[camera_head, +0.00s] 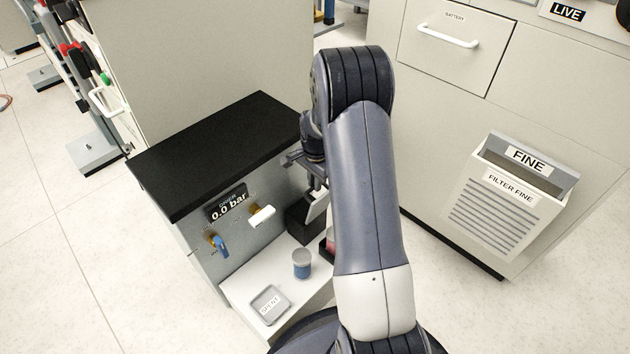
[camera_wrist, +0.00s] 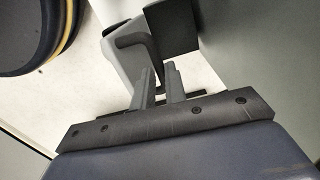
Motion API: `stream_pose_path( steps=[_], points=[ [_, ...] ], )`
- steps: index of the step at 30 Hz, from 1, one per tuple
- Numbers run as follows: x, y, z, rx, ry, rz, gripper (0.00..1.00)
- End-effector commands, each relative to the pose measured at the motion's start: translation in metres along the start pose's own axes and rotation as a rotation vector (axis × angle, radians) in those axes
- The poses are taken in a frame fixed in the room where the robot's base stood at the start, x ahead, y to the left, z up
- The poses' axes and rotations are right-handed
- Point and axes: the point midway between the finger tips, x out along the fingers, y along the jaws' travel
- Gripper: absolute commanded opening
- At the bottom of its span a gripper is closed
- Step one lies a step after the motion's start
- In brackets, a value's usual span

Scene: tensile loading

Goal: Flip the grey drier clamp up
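My gripper (camera_wrist: 160,74) shows in the wrist view with a narrow gap between its two grey fingers and nothing clearly held. I cannot tell whether finger and bar touch. In the head view my gripper (camera_head: 315,168) points down at the bench front, above a black block (camera_head: 302,222) with a pale grey plate (camera_head: 316,206). My arm hides part of this area.
The bench has a black top (camera_head: 220,150), a 0.0 bar display (camera_head: 228,205), a blue lever (camera_head: 218,244) and a white handle (camera_head: 262,215). A blue jar (camera_head: 302,265) and a SPENT tray (camera_head: 268,305) sit on the low shelf. A FINE filter bin (camera_head: 505,205) is at right.

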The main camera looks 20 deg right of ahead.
Motion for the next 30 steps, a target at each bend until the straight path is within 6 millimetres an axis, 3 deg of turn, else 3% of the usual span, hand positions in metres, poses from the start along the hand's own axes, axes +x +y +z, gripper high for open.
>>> stream_pose_path(
  steps=[4, 29, 30],
  points=[
    [-0.0002, -0.0001, -0.0001, 0.0, 0.0, 0.0, 0.0],
    [0.0024, -0.0092, 0.0001, 0.0, 0.0, -0.001, 0.0],
    [0.0023, -0.0091, 0.0001, 0.0, 0.0, -0.001, 0.11]
  ],
)
